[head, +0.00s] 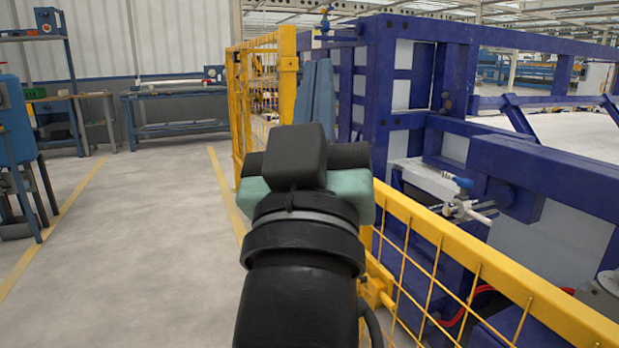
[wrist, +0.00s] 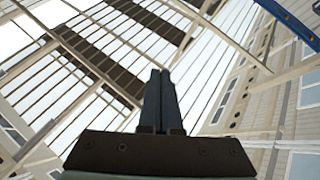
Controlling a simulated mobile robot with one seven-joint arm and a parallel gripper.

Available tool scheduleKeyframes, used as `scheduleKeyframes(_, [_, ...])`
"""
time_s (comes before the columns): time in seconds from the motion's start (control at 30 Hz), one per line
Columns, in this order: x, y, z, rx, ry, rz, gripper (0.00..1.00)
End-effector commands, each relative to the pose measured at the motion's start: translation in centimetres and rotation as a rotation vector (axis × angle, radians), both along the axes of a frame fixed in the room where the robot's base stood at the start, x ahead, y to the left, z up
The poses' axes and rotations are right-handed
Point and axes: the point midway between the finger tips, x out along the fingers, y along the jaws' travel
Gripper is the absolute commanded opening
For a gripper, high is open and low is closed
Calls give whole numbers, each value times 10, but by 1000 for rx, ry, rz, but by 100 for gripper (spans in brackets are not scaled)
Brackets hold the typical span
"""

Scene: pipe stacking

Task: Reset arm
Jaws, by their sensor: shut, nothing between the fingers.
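My arm reaches up and forward in the middle of the head view, with its black and pale green wrist at the top. My gripper (wrist: 159,75) shows in the wrist view with its two dark fingers side by side and touching. It is shut and empty. The wrist view looks up at the ceiling beams and roof panels, so the gripper points upward. In the head view the wrist hides most of the gripper; blue-grey finger shapes (head: 316,92) rise behind it.
A yellow mesh fence (head: 470,262) runs close on the right, with a large blue machine frame (head: 545,165) behind it. A blue workbench (head: 175,108) stands at the back left and a blue stand (head: 14,130) at the left edge. The grey floor (head: 135,230) on the left is clear.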

Motion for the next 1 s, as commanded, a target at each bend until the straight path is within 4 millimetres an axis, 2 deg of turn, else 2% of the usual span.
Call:
scheduleKeyframes(0.03, [-25,1,25,41,-60,54,0])
scheduleKeyframes(0.1, [-58,4,49,91,-136,134,0])
scheduleKeyframes(0.17, [-86,6,67,128,-196,201,0])
scheduleKeyframes(0.2, [-91,7,81,138,-207,221,0])
scheduleKeyframes(0.47, [-87,7,151,132,-198,211,0])
scheduleKeyframes(1.0, [-86,7,317,130,-196,209,0])
